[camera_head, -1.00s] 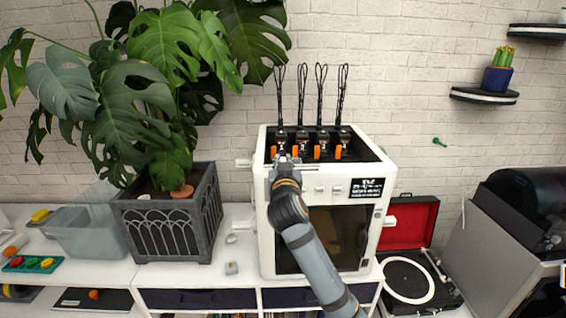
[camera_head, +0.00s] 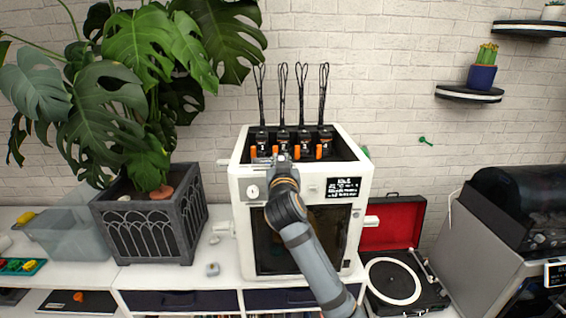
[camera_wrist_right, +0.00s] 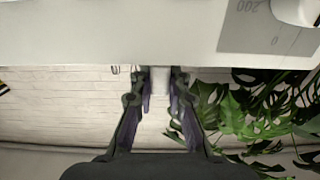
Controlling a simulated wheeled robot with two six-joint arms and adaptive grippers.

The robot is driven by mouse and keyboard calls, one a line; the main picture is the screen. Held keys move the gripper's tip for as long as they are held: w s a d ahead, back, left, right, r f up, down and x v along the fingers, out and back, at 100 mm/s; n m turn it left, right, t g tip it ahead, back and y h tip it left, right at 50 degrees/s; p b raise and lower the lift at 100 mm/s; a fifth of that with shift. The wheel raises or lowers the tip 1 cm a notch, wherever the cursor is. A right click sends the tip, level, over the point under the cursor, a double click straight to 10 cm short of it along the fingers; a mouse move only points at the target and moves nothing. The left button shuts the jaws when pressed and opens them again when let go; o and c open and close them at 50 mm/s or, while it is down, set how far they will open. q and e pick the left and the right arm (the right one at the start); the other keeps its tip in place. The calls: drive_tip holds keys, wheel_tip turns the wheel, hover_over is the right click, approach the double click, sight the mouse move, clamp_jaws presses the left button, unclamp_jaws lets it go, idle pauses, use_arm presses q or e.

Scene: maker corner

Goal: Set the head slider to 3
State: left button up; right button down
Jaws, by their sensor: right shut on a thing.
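A white multi-head printer (camera_head: 239,215) stands on the white counter, with several black print heads (camera_head: 304,140) and orange tabs in its open top. My right gripper (camera_head: 281,158) is at the top front edge of the printer, in front of the heads. In the right wrist view, its fingers (camera_wrist_right: 160,100) are shut on a small pale knob (camera_wrist_right: 160,80) at the panel's edge, which appears to be the head slider. The slider's scale and setting cannot be read. My left gripper is not in view.
A round dial (camera_head: 252,191) and a small display (camera_head: 343,188) are on the printer's front. A plant in a dark planter (camera_head: 150,232) stands to the left. A record player (camera_head: 393,281) with a red lid is to the right.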

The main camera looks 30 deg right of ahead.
drive_tip(key=c, duration=1.3)
unclamp_jaws()
drive_tip(key=shift+w+a, duration=0.35)
drive_tip(key=shift+a, duration=0.25)
drive_tip(key=shift+s+d, duration=0.15)
drive_tip(key=shift+d, duration=0.1)
drive_tip(key=shift+s+d, duration=0.1)
drive_tip(key=shift+d, duration=0.15)
drive_tip(key=shift+s+a, duration=0.25)
drive_tip(key=shift+a, duration=0.1)
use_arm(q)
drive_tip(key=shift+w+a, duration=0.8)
use_arm(e)
drive_tip(key=v, duration=0.6)
drive_tip(key=shift+s, duration=0.45)
